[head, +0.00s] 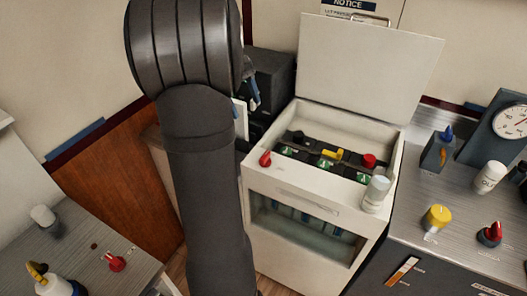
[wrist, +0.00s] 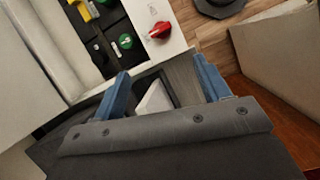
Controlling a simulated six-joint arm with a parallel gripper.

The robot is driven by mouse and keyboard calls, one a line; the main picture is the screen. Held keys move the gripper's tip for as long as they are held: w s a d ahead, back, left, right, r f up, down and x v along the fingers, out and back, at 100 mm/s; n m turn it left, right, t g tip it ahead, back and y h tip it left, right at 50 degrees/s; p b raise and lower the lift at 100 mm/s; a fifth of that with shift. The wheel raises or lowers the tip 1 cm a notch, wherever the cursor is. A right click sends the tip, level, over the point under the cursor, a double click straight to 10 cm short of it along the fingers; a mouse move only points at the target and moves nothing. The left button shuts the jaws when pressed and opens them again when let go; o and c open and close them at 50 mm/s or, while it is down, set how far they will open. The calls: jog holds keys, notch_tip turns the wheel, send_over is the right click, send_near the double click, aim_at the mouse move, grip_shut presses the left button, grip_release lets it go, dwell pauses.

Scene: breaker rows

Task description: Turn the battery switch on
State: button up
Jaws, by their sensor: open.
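An open white box (head: 285,185) holds a black panel with a yellow handle (head: 331,154), a round red knob (head: 369,160), a black knob (head: 298,137) and several green dials (head: 325,163). A red switch (head: 265,158) sits on the box's left front rim; it also shows in the wrist view (wrist: 160,30). No label readable here says which one is the battery switch. My gripper (wrist: 163,92) is open, its blue fingers apart, near the red switch in the picture; nothing is clearly held. In the head view my arm partly hides it beside the box's left side.
The raised white lid (head: 370,65) stands behind the panel. A white-capped cylinder (head: 376,193) stands at the front right corner. The right counter (head: 465,200) carries a yellow knob (head: 437,217), another red switch (head: 490,234) and a gauge (head: 511,121). A left counter has another red knob (head: 115,262).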

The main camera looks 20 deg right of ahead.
jog(key=n, duration=0.2)
send_near(265, 155)
jog(key=shift+n, duration=0.3)
jog(key=x, duration=0.8)
jog(key=shift+s+f, duration=0.1)
jog(key=shift+f, duration=0.25)
jog(key=c, duration=1)
